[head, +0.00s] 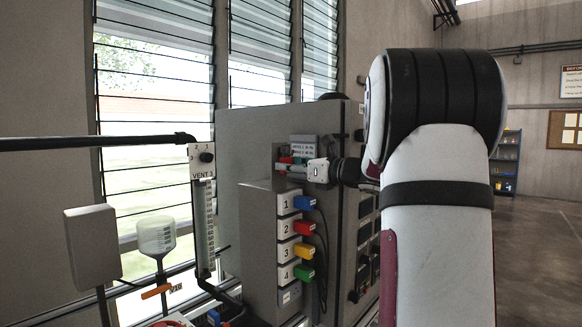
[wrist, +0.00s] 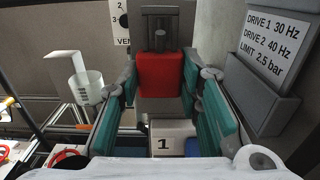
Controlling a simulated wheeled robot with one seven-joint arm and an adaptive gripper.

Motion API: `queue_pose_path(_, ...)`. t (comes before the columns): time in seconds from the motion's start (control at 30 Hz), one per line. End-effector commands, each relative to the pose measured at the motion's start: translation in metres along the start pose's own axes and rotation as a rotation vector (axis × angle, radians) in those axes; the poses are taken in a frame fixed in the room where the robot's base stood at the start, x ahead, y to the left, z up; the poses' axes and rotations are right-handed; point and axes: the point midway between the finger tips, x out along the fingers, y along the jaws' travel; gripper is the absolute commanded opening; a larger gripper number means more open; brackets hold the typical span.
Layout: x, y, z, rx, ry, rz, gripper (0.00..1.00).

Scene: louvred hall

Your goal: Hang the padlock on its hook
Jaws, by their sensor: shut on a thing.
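The padlock (wrist: 160,76) has a red body and a dark shackle that points up in the wrist view. My gripper (wrist: 160,88) has its teal fingers on both sides of the red body and is shut on it. A dark bracket (wrist: 162,11), which looks like the hook, shows at and behind the shackle. I cannot tell whether the shackle is around it, touching it or only in front of it. In the head view my gripper (head: 287,167) is above the numbered sockets, with a small patch of red beside it; the hook cannot be made out there.
A sign with drive settings (wrist: 277,42) stands close to the right of my fingers. Numbered sockets (head: 286,228) with coloured plugs lie below.

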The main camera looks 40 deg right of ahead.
Motion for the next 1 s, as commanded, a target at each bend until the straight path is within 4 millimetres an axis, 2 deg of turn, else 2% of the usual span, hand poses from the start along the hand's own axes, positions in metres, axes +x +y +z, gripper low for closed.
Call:
queue_pose_path(0.33,0.000,0.000,-0.001,0.000,0.000,0.000,0.00)
queue_pose_path(1.0,0.000,0.000,-0.014,0.000,-0.001,-0.001,0.00)
